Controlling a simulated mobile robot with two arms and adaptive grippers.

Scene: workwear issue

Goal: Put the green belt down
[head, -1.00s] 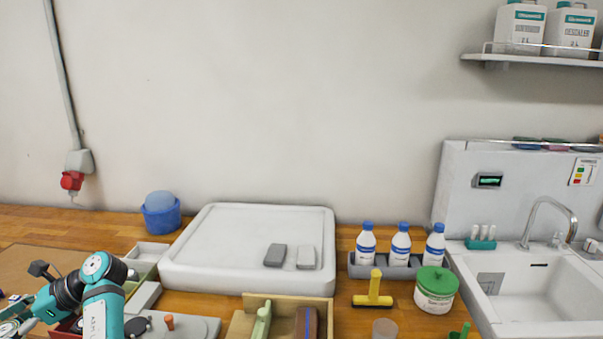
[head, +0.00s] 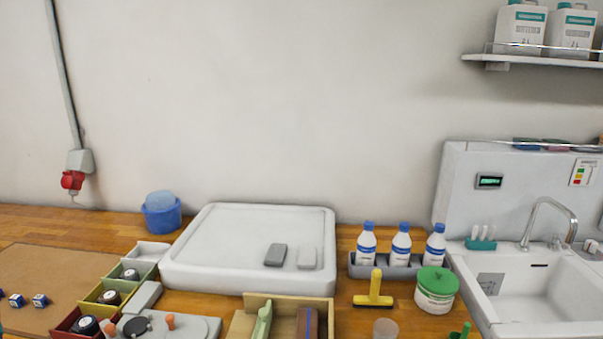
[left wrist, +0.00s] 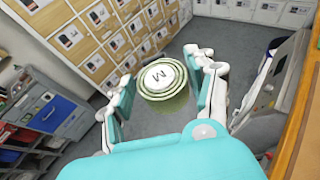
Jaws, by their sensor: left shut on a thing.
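The green belt (left wrist: 168,103) is a rolled coil with a white round label marked M on its top. It shows in the left wrist view between the two fingers of my left gripper (left wrist: 163,84), which is shut on it. The belt is held up over grey floor, clear of any surface that I can see. Neither the belt nor the left gripper can be made out in the head view. My right gripper is in neither view.
The left wrist view shows lockers (left wrist: 95,38), a shelf unit with blue bins (left wrist: 42,113) and a wooden edge (left wrist: 298,125) at right. In the head view, the bench holds a white tray (head: 225,285), small coloured bins (head: 105,291), bottles (head: 401,245) and a sink (head: 545,293).

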